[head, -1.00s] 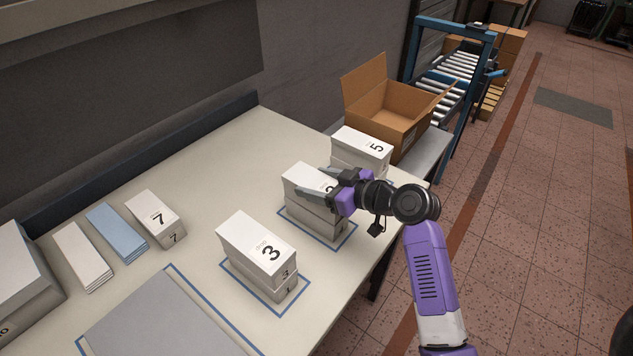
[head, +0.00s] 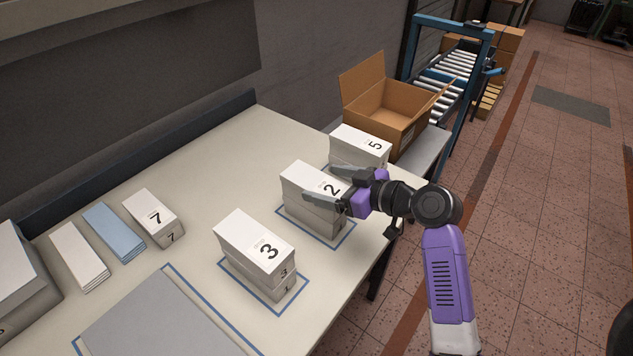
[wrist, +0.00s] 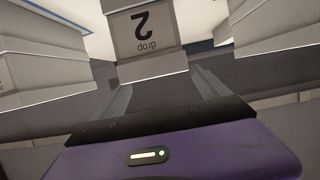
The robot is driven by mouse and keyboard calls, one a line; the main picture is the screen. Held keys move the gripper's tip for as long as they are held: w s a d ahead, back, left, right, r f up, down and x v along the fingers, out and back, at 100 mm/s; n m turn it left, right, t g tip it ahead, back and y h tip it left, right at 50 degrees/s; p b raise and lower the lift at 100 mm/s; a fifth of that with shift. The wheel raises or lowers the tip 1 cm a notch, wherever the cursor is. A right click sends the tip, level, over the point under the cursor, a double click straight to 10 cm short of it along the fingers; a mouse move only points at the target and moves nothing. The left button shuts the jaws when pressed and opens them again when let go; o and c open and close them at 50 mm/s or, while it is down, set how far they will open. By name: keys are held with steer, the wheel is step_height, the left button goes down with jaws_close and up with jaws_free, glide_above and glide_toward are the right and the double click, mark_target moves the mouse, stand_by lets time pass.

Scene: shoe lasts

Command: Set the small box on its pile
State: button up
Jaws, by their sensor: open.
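The small white box marked 2 (head: 306,181) lies flat on top of another white box (head: 318,221), and this pile stands inside a blue outline on the table. Box 2 also shows upside down at the top middle of the wrist view (wrist: 145,35). My gripper (head: 321,183) is open at the right end of box 2, its fingers pointing left. In the wrist view the fingers (wrist: 160,92) lie apart, with the near end of box 2 beyond and between them. Whether a finger touches the box I cannot tell.
A pile topped by box 3 (head: 254,240) stands in front, and box 5 (head: 360,146) behind. Box 7 (head: 153,216), a blue stack (head: 114,230) and a white stack (head: 78,256) lie left. An open carton (head: 388,124) stands at the back right.

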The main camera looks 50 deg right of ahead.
steer(key=v, duration=0.8)
steer(key=s+a+f+m+h, duration=0.1)
steer(key=s+a+f, duration=0.1)
steer(key=a+f, duration=0.1)
steer(key=s+a+f+m+g, duration=0.1)
steer(key=s+a+f, duration=0.1)
steer(key=a+f, duration=0.2)
steer(key=s+a+f+m+h, duration=0.1)
steer(key=s+a+f, duration=0.1)
steer(key=a+f, duration=0.2)
steer(key=shift+s+g+h+b, duration=0.25)
steer(key=shift+g+h+b, duration=0.05)
steer(key=shift+b, duration=0.1)
steer(key=s+a+r+n+t+y, duration=0.1)
steer(key=s+a+r, duration=0.2)
steer(key=s+a, duration=0.3)
steer(key=s+a+r+n+t+y, duration=0.1)
steer(key=s+a+r, duration=0.2)
steer(key=s+a, duration=0.2)
steer(key=s, duration=0.2)
steer(key=shift+s+a+r+n, duration=0.3)
steer(key=shift+s+a+r, duration=0.05)
steer(key=shift+s+a, duration=0.05)
